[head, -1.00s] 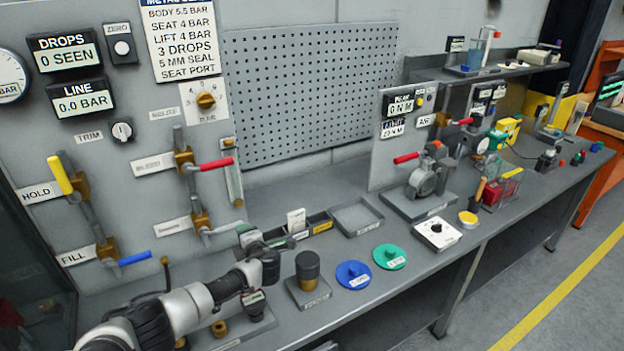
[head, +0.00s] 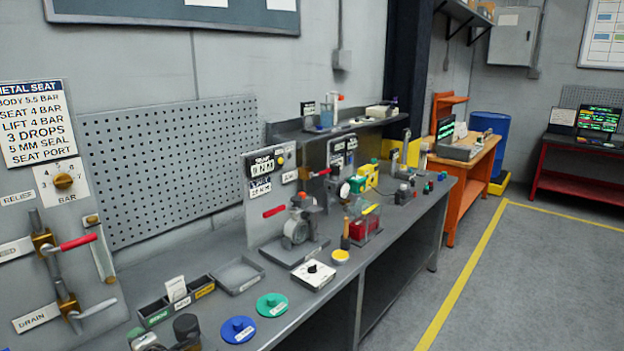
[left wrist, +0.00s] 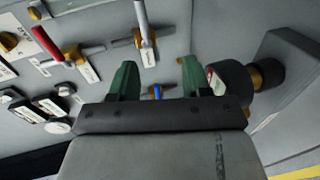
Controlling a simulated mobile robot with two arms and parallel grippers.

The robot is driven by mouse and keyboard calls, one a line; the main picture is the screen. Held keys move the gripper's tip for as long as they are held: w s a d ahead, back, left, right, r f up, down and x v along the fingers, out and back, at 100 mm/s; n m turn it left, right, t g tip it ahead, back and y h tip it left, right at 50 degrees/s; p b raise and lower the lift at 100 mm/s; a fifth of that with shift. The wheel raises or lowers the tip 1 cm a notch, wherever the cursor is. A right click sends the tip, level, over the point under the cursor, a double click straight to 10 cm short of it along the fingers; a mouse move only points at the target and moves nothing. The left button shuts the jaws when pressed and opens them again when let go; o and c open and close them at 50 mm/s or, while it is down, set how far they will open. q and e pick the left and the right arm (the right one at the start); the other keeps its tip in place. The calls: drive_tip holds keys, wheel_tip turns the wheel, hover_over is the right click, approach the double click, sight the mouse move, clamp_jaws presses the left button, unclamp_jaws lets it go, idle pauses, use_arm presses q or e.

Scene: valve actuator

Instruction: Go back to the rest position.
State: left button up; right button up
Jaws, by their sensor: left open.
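My left gripper (left wrist: 158,80) shows in the left wrist view with its two green fingers spread apart and nothing held between them. A small blue-handled fitting (left wrist: 157,92) appears in the gap, behind the fingers. A dark round part with a brass collar (left wrist: 230,78) appears just right of the right finger; I cannot tell whether they touch. In the head view the left arm is largely out of frame; I cannot clearly make out the gripper at the lower left. My right gripper is in neither view.
The grey workbench (head: 405,222) runs away to the right. On it are a blue disc (head: 238,329), a green disc (head: 272,304), a white dial box (head: 313,275) and a valve (head: 297,230). Open floor (head: 530,270) with a yellow line lies to the right.

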use_arm(q)
drive_tip(key=s+d+f+n+g+h, duration=0.2)
drive_tip(key=s+d+f+n+h, duration=0.15)
drive_tip(key=s+d+n, duration=0.6)
drive_tip(key=s+d+f+n+g+h, duration=0.1)
drive_tip(key=s+d+f+n+h, duration=0.3)
drive_tip(key=s+d+n, duration=0.55)
drive_tip(key=s+d+r+n+g+h, duration=0.15)
drive_tip(key=s+r+n, duration=0.25)
drive_tip(key=s+n, duration=0.75)
drive_tip(key=s+d+r+n+g+h, duration=0.1)
drive_tip(key=s+r+n+g+h, duration=0.2)
drive_tip(key=s+n, duration=0.8)
wheel_tip(320, 180, down, 33)
drive_tip(key=b, duration=0.8)
drive_tip(key=s+a+f+b, duration=0.1)
drive_tip(key=s+f+b, duration=0.2)
drive_tip(key=s+f, duration=0.5)
drive_tip(key=s+a+f+g+b, duration=0.1)
drive_tip(key=s+f+b, duration=0.2)
drive_tip(key=s+f, duration=0.5)
wheel_tip(320, 180, down, 6)
drive_tip(key=shift+a+r+y, duration=0.2)
drive_tip(key=shift+a+y, duration=0.05)
drive_tip(key=shift+y, duration=0.05)
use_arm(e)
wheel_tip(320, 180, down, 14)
